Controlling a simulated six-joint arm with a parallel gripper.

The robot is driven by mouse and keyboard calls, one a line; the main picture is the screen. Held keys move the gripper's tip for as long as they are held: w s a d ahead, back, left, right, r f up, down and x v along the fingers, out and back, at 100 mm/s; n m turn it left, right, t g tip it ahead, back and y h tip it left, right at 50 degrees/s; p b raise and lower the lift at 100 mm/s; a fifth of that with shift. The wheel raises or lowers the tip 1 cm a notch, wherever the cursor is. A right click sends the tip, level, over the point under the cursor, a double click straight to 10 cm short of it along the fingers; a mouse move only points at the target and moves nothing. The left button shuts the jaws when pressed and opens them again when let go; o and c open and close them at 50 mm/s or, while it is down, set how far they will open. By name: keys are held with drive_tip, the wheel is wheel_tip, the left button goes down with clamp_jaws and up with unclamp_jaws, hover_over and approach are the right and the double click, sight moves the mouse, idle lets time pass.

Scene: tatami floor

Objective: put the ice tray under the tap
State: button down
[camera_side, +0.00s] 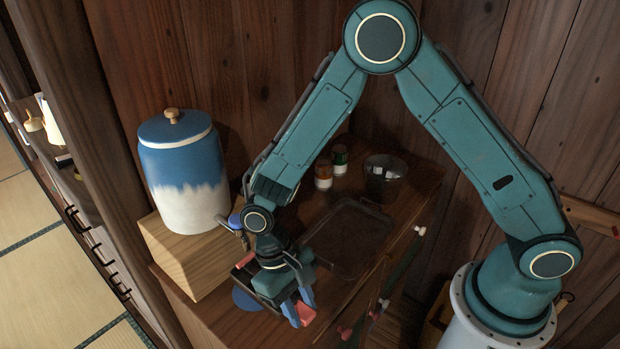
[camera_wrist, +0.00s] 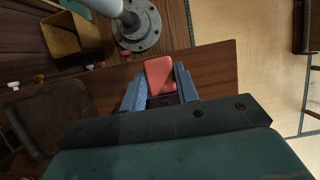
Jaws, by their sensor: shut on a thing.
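My gripper (camera_side: 298,312) is shut on a salmon-red thing (camera_wrist: 159,74), which I take to be the ice tray. Its red end (camera_side: 306,313) shows between the fingertips in the side view. My fingers and wrist hide much of it. The tap (camera_side: 236,222) is at the lower right front of a blue-and-white lidded crock (camera_side: 185,180), which stands on a pale wooden box (camera_side: 185,258). My gripper is below and to the right of the tap in the side view. The tap is not in the wrist view.
A blue disc (camera_side: 246,300) lies on the cabinet top, partly hidden by my gripper. A dark rectangular tray (camera_side: 347,238), two small jars (camera_side: 331,168) and a metal pail (camera_side: 384,178) stand behind. Plank walls rise at the back. The cabinet edge is close.

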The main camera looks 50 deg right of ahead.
drive_tip(key=shift+w, duration=0.6)
drive_tip(key=shift+s+f, duration=0.1)
drive_tip(key=shift+f, duration=1.65)
drive_tip(key=shift+f, duration=0.1)
drive_tip(key=c, duration=1.1)
unclamp_jaws()
drive_tip(key=shift+o, duration=0.2)
drive_tip(key=v, duration=0.7)
drive_tip(key=shift+r, duration=0.35)
drive_tip(key=shift+r, duration=0.1)
